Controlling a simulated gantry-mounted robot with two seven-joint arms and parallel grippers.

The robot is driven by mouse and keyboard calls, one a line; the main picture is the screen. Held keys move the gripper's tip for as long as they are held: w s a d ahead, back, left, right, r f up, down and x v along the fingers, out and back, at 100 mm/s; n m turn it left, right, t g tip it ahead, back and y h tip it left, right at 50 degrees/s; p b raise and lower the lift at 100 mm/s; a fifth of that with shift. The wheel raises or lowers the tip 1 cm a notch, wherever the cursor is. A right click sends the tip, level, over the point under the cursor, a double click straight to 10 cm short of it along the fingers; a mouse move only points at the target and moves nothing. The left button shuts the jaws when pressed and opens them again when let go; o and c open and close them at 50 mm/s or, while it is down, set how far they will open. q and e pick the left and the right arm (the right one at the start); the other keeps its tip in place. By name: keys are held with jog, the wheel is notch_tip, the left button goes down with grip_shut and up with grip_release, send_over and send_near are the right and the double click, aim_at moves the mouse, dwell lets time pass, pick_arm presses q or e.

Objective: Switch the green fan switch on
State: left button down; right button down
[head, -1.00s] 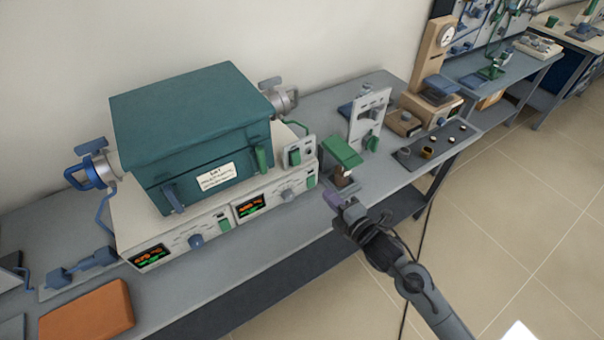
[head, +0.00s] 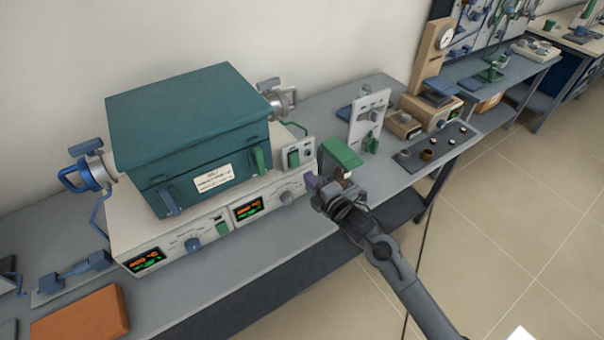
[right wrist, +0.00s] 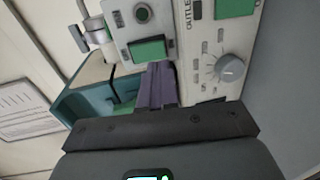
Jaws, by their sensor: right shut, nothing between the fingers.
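A green rocker switch (head: 293,158) sits on a small grey upright panel at the right side of the teal furnace (head: 185,125). It also shows in the right wrist view (right wrist: 148,50), just beyond the fingertips. Another green switch (right wrist: 233,8) is on the front panel beside the word "OUTLET", and a third (head: 222,229) is near the middle of the front panel. Contact cannot be told. My left gripper is not in view.
A grey dial (right wrist: 229,68) is beside the fingers on the front panel. A green-topped device (head: 341,153) stands close beyond my right gripper. An orange block (head: 80,315) lies at the bench's near left. The bench front is mostly clear.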

aim_at(297, 166)
jog(key=shift+b+x, duration=0.6)
jog(key=shift+x, duration=1.85)
